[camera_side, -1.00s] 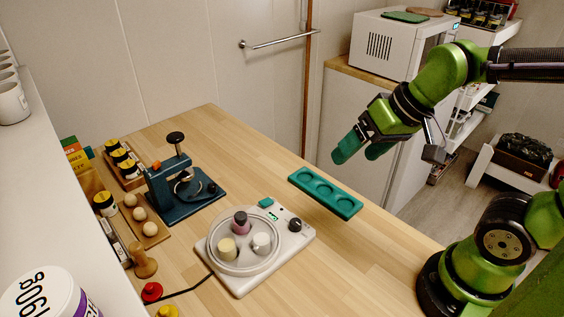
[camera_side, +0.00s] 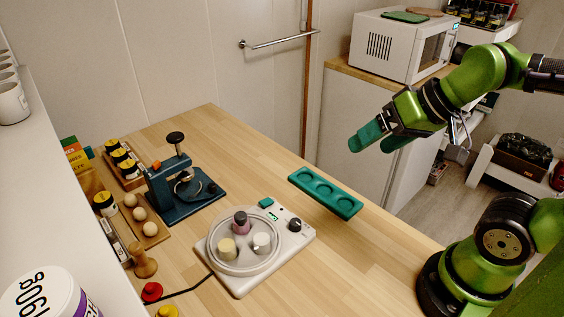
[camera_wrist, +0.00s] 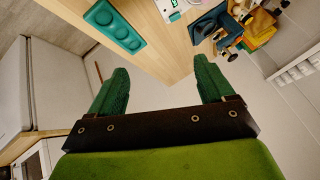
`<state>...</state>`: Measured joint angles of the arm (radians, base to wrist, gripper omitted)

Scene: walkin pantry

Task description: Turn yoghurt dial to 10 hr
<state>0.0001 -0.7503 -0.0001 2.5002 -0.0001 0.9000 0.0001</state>
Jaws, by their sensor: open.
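The dial's setting is too small to read. My gripper (camera_side: 380,139) has green fingers, is open and empty, and hangs in the air right of and above the worktop, well apart from the dial. In the wrist view my gripper (camera_wrist: 160,82) shows spread fingers, and part of the yoghurt maker (camera_wrist: 170,8) is at the top edge.
A green tray with round hollows (camera_side: 325,191) lies between the yoghurt maker and my gripper. A dark blue press (camera_side: 185,190) stands behind left. Eggs (camera_side: 139,213), jars (camera_side: 105,203) and a wooden stamp (camera_side: 144,262) line the left edge. The right front worktop is clear.

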